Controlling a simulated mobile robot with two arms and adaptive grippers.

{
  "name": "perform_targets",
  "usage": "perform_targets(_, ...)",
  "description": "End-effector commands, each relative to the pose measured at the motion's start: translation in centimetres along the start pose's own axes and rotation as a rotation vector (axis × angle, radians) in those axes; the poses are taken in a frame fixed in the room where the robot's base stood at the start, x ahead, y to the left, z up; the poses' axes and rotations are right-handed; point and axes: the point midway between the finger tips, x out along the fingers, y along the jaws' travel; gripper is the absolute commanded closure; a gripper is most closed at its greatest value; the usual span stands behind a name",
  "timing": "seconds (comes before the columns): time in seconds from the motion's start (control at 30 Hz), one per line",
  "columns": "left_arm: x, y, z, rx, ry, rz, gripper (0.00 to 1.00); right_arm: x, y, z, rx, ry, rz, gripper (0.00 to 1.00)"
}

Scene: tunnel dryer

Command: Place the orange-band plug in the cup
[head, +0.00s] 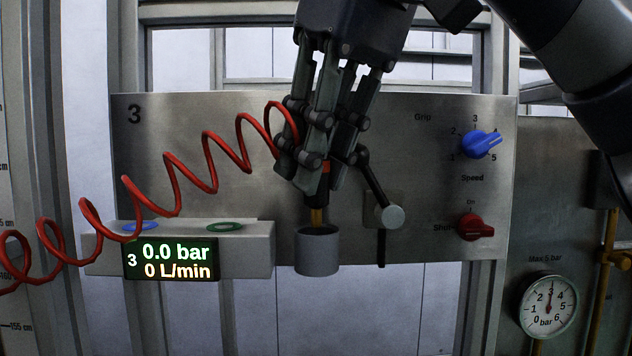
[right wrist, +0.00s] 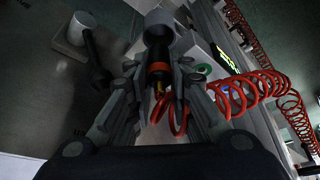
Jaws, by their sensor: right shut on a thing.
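My right gripper (head: 316,180) points down in front of the steel panel, shut on the orange-band plug (head: 318,197). The plug is dark with an orange band; its brass lower end points down at the mouth of the grey cup (head: 319,254). From the head I cannot tell whether the tip is inside the rim or just above it. The right wrist view shows the plug (right wrist: 158,67) between the fingers (right wrist: 160,80), in line with the cup (right wrist: 159,22). The red coiled hose (head: 170,190) runs from the gripper to the left. My left gripper is not in view.
A ledge (head: 255,245) with a blue ring (head: 138,226), a green ring (head: 225,226) and a display (head: 171,261) is left of the cup. A lever with a grey knob (head: 390,215) stands close right. Blue (head: 481,144) and red (head: 474,227) dials sit farther right.

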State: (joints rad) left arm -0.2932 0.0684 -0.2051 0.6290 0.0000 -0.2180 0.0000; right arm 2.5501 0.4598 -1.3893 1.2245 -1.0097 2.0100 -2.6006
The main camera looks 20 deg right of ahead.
Motion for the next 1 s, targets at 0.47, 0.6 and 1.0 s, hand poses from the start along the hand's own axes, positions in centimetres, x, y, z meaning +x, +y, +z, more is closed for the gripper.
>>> perform_targets(0.47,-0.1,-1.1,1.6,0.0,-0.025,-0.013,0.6,2.9,0.0,1.3,0.0,0.001,-0.001,1.0)
perform_targets(0.6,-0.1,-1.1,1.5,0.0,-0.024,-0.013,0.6,2.9,-0.1,1.3,0.0,0.001,-0.001,1.0)
perform_targets(1.0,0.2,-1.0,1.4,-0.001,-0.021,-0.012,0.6,4.4,-0.1,1.8,-0.001,-0.01,0.001,1.0)
